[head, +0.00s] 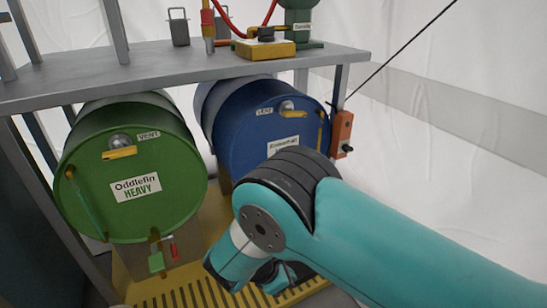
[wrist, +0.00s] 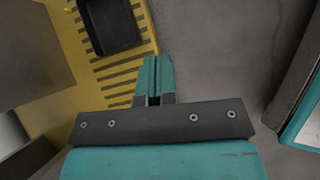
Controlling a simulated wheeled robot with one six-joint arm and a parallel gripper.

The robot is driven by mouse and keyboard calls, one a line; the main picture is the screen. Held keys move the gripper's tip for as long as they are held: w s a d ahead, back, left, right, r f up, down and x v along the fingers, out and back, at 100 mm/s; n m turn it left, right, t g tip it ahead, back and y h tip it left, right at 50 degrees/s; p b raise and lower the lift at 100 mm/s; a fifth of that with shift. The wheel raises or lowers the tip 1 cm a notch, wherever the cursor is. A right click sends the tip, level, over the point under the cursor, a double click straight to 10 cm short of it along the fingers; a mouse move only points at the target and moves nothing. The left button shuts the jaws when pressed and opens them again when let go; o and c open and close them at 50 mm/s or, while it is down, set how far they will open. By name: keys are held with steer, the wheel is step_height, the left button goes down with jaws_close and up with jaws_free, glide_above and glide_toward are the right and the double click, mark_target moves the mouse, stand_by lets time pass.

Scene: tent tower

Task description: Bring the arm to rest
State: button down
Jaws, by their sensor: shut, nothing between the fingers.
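My arm reaches in from the lower right in the head view, bent at a black joint, with its end turned downward. My gripper (wrist: 153,75) shows in the wrist view with its two teal fingers together and nothing between them. It points over the edge of a yellow slotted tray (wrist: 95,60) and the grey floor (wrist: 215,45). In the head view the fingertips are mostly hidden behind my wrist, low in front of the blue drum (head: 262,125).
A green drum (head: 130,205) labelled Oddlefin Heavy lies beside the blue drum under a grey shelf (head: 150,72). An orange control box (head: 342,133) hangs at the right. A black tray (wrist: 110,25) sits on the yellow one. White tent wall (head: 460,110) fills the right side.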

steer(key=s+d+r+m+g+y+p, duration=0.1)
steer(key=d+r+m+g+y+p, duration=0.2)
steer(key=r, duration=1)
steer(key=s+d+r+m+y+p, duration=0.15)
steer(key=r+m, duration=0.35)
steer(key=r, duration=0.8)
steer(key=s+d+r+m+y+p, duration=0.2)
steer(key=s+d+r+m+y, duration=0.15)
steer(key=s+r, duration=0.55)
steer(key=s+d+r+m+y+p, duration=0.2)
steer(key=s+d+r+m+y, duration=0.15)
steer(key=s+r, duration=0.5)
step_height(320, 180, up, 38)
steer(key=p, duration=3.7)
steer(key=shift+w+r, duration=0.25)
steer(key=shift+n+h, duration=0.25)
steer(key=shift+n, duration=0.05)
steer(key=shift+a, duration=0.1)
